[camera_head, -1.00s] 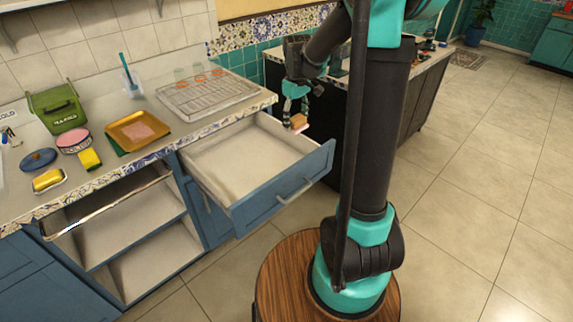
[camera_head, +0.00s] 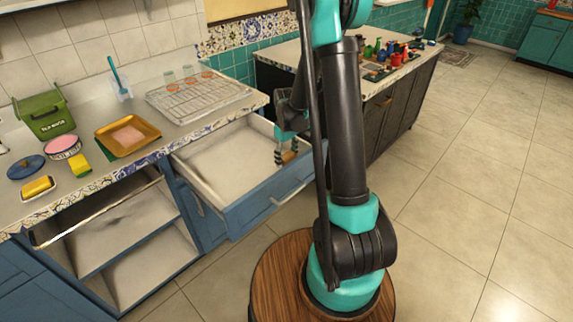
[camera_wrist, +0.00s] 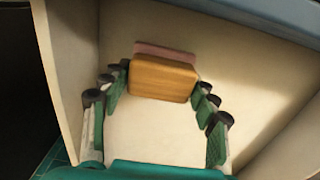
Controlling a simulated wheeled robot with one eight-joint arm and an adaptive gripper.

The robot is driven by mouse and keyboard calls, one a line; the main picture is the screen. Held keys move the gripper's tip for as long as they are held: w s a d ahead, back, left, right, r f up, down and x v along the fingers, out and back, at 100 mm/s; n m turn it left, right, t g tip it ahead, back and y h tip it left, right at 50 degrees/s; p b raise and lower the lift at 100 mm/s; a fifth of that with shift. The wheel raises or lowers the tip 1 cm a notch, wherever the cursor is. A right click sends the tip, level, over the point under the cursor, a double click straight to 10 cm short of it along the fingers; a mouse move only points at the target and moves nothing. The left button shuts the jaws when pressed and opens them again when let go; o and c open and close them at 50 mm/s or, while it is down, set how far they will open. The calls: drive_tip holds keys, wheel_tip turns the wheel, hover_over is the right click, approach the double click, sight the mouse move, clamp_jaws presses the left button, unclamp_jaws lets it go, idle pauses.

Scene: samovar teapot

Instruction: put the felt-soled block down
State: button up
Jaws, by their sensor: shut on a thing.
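The felt-soled block (camera_wrist: 163,78) is a wooden block with a pinkish layer on its far side. In the wrist view it sits between my gripper's two fingertips (camera_wrist: 161,85), which are shut on it. The open blue drawer's pale interior (camera_wrist: 240,75) lies behind it. In the head view my gripper (camera_head: 286,157) is at the right part of the open drawer (camera_head: 215,162), pointing down, with the block (camera_head: 289,156) small and partly hidden between the fingers. I cannot tell whether the block touches the drawer floor.
The drawer looks empty apart from the block. On the counter are a wire rack (camera_head: 198,98) with glasses, a gold tray (camera_head: 127,135), a green bin (camera_head: 45,114), a yellow sponge (camera_head: 80,165) and a butter dish (camera_head: 38,187). Open shelves (camera_head: 135,230) are left of the drawer.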

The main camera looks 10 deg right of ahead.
sight(287, 155)
drive_tip(key=shift+f, duration=1.8)
drive_tip(key=shift+f, duration=0.1)
drive_tip(key=o, duration=1.2)
wheel_tip(287, 155, up, 12)
drive_tip(key=shift+r, duration=0.1)
drive_tip(key=s+r+m, duration=0.1)
drive_tip(key=s, duration=0.2)
drive_tip(key=s+d+m+t, duration=0.1)
drive_tip(key=s, duration=0.2)
drive_tip(key=s+d+r+m, duration=0.1)
drive_tip(key=s, duration=0.3)
drive_tip(key=shift+d+r+t, duration=0.25)
drive_tip(key=shift+r+t, duration=0.1)
drive_tip(key=shift+t, duration=0.05)
drive_tip(key=s+m, duration=0.1)
drive_tip(key=s, duration=0.3)
drive_tip(key=s+d+f+m+t, duration=0.1)
drive_tip(key=s, duration=0.3)
drive_tip(key=s+d+f+m+t, duration=0.1)
drive_tip(key=s+m, duration=0.1)
drive_tip(key=s, duration=0.2)
drive_tip(key=shift+s, duration=0.25)
